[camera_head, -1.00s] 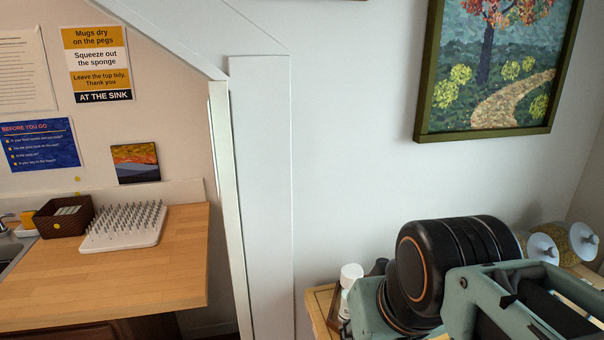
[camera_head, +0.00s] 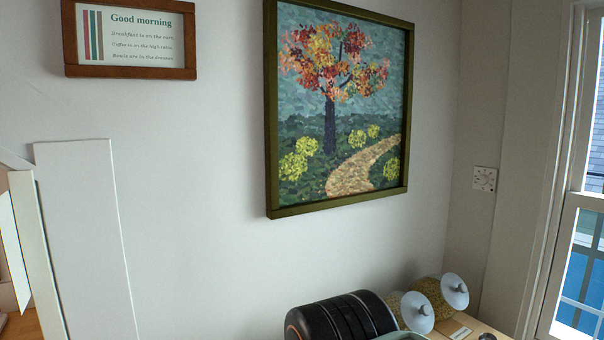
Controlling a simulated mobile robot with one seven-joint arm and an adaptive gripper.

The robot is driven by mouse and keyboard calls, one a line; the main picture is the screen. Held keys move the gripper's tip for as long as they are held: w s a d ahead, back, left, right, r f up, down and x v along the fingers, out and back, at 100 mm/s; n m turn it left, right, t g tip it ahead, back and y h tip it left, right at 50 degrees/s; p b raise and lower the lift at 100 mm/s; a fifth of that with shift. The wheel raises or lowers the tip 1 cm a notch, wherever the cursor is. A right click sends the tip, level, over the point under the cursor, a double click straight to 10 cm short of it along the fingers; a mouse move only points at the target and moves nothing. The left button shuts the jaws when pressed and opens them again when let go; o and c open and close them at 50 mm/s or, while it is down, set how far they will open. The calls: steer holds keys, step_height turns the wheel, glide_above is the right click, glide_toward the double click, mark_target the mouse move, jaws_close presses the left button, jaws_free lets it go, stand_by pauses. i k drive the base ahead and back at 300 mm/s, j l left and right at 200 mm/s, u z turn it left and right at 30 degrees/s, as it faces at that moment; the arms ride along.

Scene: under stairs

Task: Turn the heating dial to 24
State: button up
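A small white square wall unit with a round dial (camera_head: 484,179) is on the wall at the right, between the tree painting and the window. It looks like the heating dial, but its numbers and setting are too small to read. My gripper is not in view.
A tree painting (camera_head: 340,105) and a framed "Good morning" sign (camera_head: 130,38) hang on the wall. A window (camera_head: 585,210) is at the right edge.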

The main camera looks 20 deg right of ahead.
mark_target(482, 179)
steer(key=i+l, duration=0.1)
steer(key=l, duration=1.75)
steer(key=i+l, duration=0.15)
steer(key=l, duration=0.75)
steer(key=k+l, duration=0.55)
steer(key=i+j, duration=0.15)
steer(key=i, duration=0.45)
